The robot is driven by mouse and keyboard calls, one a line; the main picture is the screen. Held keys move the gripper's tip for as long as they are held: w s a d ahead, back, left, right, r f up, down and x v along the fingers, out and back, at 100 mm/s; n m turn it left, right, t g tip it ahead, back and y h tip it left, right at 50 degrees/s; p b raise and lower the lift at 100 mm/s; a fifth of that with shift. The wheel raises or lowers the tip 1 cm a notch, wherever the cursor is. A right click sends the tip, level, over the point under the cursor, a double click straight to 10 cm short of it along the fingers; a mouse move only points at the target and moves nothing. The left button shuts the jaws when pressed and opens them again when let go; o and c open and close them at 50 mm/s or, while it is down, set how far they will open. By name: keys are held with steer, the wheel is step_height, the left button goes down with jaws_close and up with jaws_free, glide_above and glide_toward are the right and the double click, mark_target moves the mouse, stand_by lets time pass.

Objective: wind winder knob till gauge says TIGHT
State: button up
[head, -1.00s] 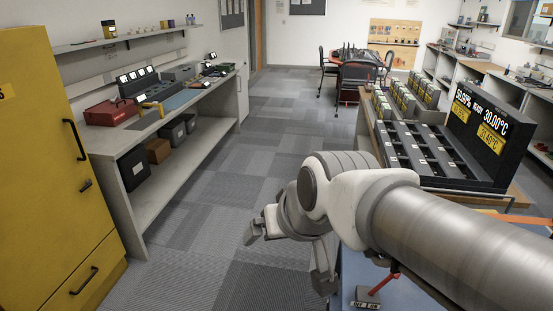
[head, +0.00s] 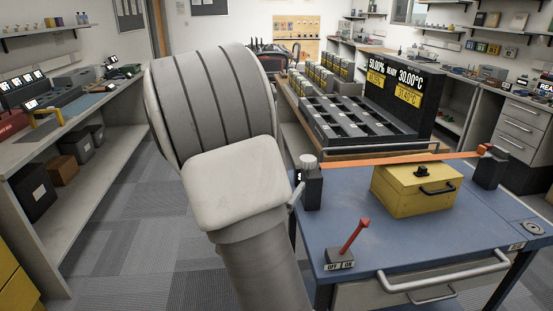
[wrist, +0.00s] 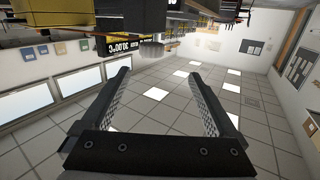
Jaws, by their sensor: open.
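The winder knob (head: 309,162) is a pale ribbed knob on top of a black block (head: 312,188) at the left edge of the blue bench. An orange strap (head: 400,162) runs from there over a yellow box (head: 415,188) to a black post (head: 489,168). My gripper (wrist: 160,72) is open and empty in the wrist view, which is upside down. The pale ribbed knob (wrist: 151,50) shows there just beyond the fingertips, apart from them. I cannot read a gauge.
A red lever (head: 354,236) marked OFF and ON stands on the blue bench top (head: 450,236). A black rack with a display (head: 400,85) is behind it. A grey shelf bench (head: 75,140) is at the left, with open carpet between.

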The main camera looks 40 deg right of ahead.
mark_target(311, 156)
steer(key=shift+g+h, duration=0.3)
steer(key=shift+h, duration=0.2)
steer(key=x, duration=0.6)
steer(key=b+x, duration=0.1)
steer(key=x, duration=0.4)
steer(key=s+b+x, duration=0.1)
steer(key=x, duration=0.5)
steer(key=shift+w+d, duration=0.2)
steer(key=shift+d, duration=0.35)
steer(key=c, duration=1.4)
steer(key=shift+m+g, duration=0.3)
